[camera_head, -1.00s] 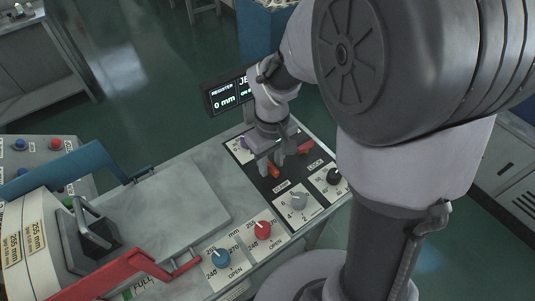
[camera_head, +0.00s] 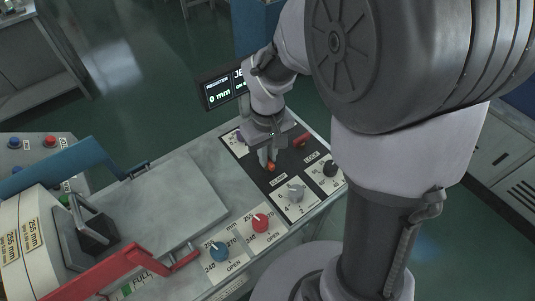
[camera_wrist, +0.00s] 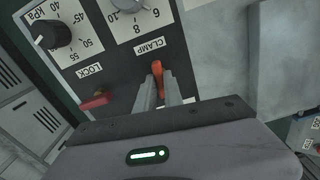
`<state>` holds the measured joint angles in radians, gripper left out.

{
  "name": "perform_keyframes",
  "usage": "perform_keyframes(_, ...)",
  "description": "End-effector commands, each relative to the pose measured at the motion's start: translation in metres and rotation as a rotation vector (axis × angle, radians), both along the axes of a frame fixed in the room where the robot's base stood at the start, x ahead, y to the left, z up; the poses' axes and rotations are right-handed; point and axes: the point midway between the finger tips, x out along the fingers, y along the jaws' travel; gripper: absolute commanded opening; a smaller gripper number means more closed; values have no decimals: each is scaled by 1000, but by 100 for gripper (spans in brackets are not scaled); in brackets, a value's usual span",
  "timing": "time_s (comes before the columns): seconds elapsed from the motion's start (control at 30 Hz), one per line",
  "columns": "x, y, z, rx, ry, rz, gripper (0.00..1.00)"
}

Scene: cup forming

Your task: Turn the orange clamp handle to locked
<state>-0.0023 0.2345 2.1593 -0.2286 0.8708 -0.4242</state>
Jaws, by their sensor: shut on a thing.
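The orange clamp handle (camera_head: 271,167) is on the black panel. In the wrist view the orange handle (camera_wrist: 158,76) stands between my two fingers, beside the printed CLAMP label (camera_wrist: 150,46). My gripper (camera_head: 267,156) reaches down over it from above. In the wrist view my gripper (camera_wrist: 160,88) is shut on the handle, with a pale finger on each side. The handle's lower part is hidden by the fingers, and no locked mark for it can be read.
A red lock handle (camera_wrist: 97,99) sits close by on the same panel. A grey knob (camera_head: 295,190) and a black knob (camera_head: 330,168) are in front. Blue (camera_head: 219,251) and red (camera_head: 260,222) knobs lie further left. A display (camera_head: 226,88) stands behind.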

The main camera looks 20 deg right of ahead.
Motion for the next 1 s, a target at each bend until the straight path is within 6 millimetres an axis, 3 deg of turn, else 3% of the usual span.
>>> perform_keyframes(1.0,0,0,-1,0,-1,-939,0)
